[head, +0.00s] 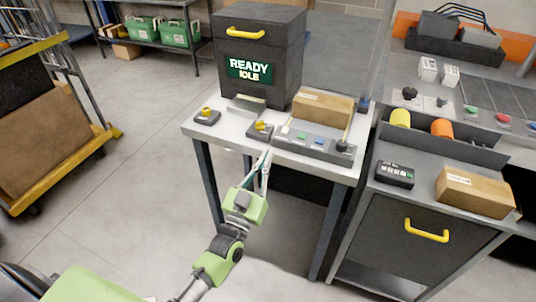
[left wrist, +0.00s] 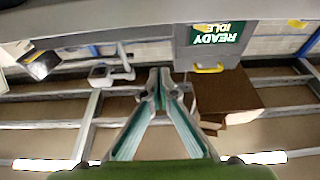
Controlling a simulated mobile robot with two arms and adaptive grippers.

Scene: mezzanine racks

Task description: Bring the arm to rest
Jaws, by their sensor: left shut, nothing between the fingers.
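My left arm comes in from the lower left of the head view. Its green gripper (head: 266,157) is shut and empty, just in front of the table's front edge. In the left wrist view the finger pads of my left gripper (left wrist: 160,78) meet at the tips with nothing between them. My right gripper is in neither view.
A grey table (head: 228,134) bears a dark box (head: 262,85) with a "READY IDLE" sign, a carton (head: 323,107) and a button panel (head: 335,150). A cabinet (head: 385,235) stands to the right. A cart (head: 45,150) stands left; floor between is clear.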

